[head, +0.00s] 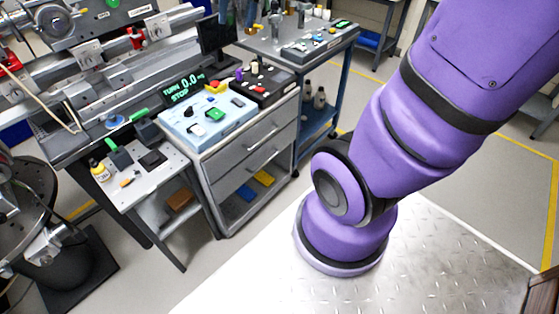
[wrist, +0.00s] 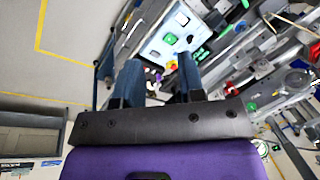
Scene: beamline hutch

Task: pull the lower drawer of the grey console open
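The grey console (head: 205,164) stands left of centre in the head view, with two drawers above an open shelf. The lower drawer (head: 250,168) has a bar handle and its front looks flush, as does the upper drawer (head: 260,136). My gripper (wrist: 158,80) shows only in the wrist view. Its two dark blue fingers are apart with nothing between them. Beyond them is the console's light blue control panel (wrist: 172,38), some way off. My gripper is outside the head view, and the lower drawer's handle is not clear in the wrist view.
A small side table (head: 150,183) stands left of the console, and a blue-framed cart (head: 318,115) stands to its right. A yellow bin (head: 264,178) and a blue bin (head: 245,192) sit on the console's open shelf. Clear floor (head: 240,250) lies before the console.

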